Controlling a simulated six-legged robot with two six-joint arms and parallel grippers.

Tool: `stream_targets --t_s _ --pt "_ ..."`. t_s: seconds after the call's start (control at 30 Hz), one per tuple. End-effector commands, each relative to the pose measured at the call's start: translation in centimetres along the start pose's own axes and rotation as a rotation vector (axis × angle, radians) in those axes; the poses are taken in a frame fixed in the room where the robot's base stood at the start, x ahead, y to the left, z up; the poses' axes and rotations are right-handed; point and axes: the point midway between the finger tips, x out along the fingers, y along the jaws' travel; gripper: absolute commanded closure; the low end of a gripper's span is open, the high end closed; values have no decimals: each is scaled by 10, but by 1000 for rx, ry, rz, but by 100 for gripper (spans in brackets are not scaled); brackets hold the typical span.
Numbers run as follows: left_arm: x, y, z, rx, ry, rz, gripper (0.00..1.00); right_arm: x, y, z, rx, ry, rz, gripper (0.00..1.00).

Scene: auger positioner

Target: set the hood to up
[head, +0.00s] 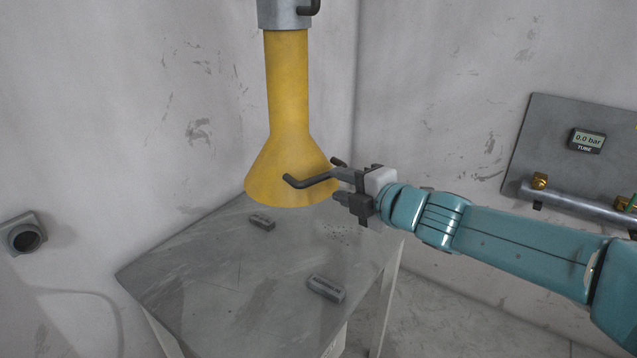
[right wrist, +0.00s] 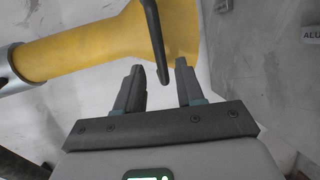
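The yellow hood (head: 287,150) hangs as a flared cone on a yellow tube under a grey metal collar (head: 285,14), above the grey table. A dark bent handle (head: 308,182) sticks out from its lower rim towards the right. My right gripper (head: 340,182) is at the handle's outer end, with its fingers apart. In the right wrist view the hood (right wrist: 95,45) lies sideways, and the handle (right wrist: 155,40) reaches in between the open fingertips (right wrist: 158,66); I cannot tell whether it touches either finger. My left gripper is not in view.
The grey table (head: 205,290) below the hood carries two small dark blocks (head: 262,221) (head: 326,288). A wall panel at the right has a TUBE gauge (head: 587,140) reading 0.0 bar and a pipe (head: 580,203). A round port (head: 25,237) is on the left wall.

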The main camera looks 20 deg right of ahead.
Motion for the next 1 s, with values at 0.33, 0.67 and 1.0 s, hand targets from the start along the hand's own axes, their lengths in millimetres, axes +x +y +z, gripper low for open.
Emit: stream_targets --t_s 0.33,0.67,1.0 --pt "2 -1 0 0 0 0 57 64 0 -3 0 0 -1 62" --pt "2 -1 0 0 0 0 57 73 1 -4 1 -1 0 62" --pt "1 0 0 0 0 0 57 72 1 -4 1 -1 0 100"
